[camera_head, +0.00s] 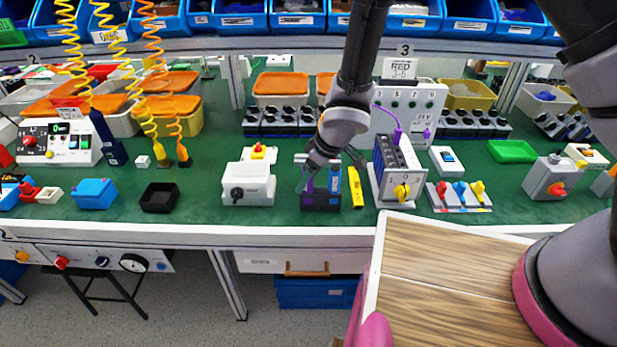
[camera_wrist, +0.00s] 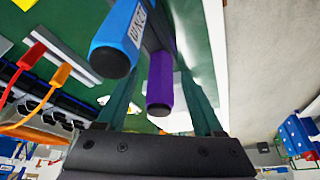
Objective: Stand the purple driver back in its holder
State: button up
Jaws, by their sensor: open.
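The purple driver shows its handle in the wrist view (camera_wrist: 160,80), between my gripper's two teal fingers (camera_wrist: 160,55). The fingers are open, with one on each side of the handle. In the head view the purple driver (camera_head: 309,186) is a small strip at the dark holder (camera_head: 321,203), on the left side of it. It appears to stand in the holder, but its lower end is hidden. A blue driver (camera_head: 335,180) stands upright in the same holder; its handle is close beside my fingers in the wrist view (camera_wrist: 116,40). My gripper (camera_head: 307,180) is low over the holder.
A yellow level-like bar (camera_head: 355,188) stands right of the holder. Farther right are a switch box with a yellow knob (camera_head: 402,191) and a row of coloured switches (camera_head: 461,195). A white box with a dark knob (camera_head: 246,190) stands to the left. The bench's front edge is close.

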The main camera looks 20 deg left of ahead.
jog(key=v, duration=1)
jog(key=shift+r, duration=0.4)
jog(key=shift+d, duration=0.2)
jog(key=w+d+r+m+t+h, duration=0.1)
jog(key=w+d+r+m+t, duration=0.1)
jog(key=w+d+r+m, duration=0.6)
jog(key=w+d+r+m+t+h, duration=0.1)
jog(key=w+d+r+t+h, duration=0.3)
jog(key=d+r, duration=0.9)
jog(key=s+d+r+m+y, duration=0.2)
jog(key=s+d+r+m, duration=0.8)
jog(key=d, duration=0.7)
jog(key=s+r, duration=0.3)
jog(key=shift+y, duration=0.3)
jog(key=shift+s+d, duration=0.15)
